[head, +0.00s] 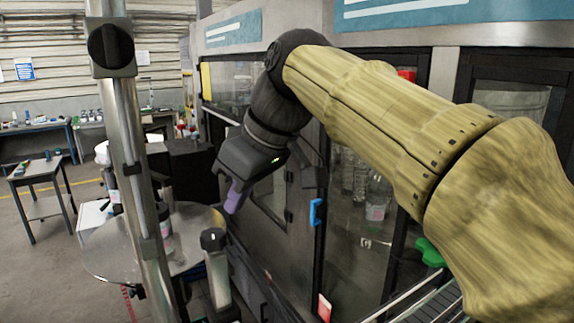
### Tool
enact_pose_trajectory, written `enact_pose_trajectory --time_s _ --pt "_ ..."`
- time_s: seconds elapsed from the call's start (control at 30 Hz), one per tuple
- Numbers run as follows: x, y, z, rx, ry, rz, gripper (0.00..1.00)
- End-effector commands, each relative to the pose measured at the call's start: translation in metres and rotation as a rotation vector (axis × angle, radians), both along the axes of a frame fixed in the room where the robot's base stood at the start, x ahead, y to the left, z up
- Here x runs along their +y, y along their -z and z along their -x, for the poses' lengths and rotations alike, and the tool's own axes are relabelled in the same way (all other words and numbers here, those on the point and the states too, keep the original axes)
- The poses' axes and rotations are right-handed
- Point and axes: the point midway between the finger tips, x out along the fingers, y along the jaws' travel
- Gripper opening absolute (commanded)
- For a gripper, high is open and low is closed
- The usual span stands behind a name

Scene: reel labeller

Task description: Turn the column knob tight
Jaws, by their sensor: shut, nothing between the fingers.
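A black round knob (110,45) sits on a dark clamp block near the top of the metal column (135,160), at the upper left of the head view. Its grip bar looks roughly upright. My gripper (233,202) hangs at the end of my arm, right of the column and well below the knob, apart from both. Its purple fingers point down and look shut and empty. A second black-topped post (213,242) stands just below my gripper, with a gap between them.
A round metal table (105,262) with bottles lies behind the column. Glass machine doors, one with a blue handle (315,212), stand close on the right. A green knob (430,252) is at lower right. A small grey cart (40,175) stands at far left on open floor.

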Motion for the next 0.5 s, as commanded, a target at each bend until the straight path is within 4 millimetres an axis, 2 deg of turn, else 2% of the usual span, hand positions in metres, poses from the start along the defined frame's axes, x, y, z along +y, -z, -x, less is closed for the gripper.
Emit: enact_pose_trajectory --time_s 0.03,0.3,0.5 --pt "0.000 0.012 0.000 0.000 0.000 0.000 0.00" --pt "0.000 0.043 0.000 0.000 0.000 0.000 0.00" --pt "0.000 0.054 0.000 0.000 0.000 -0.001 0.00"
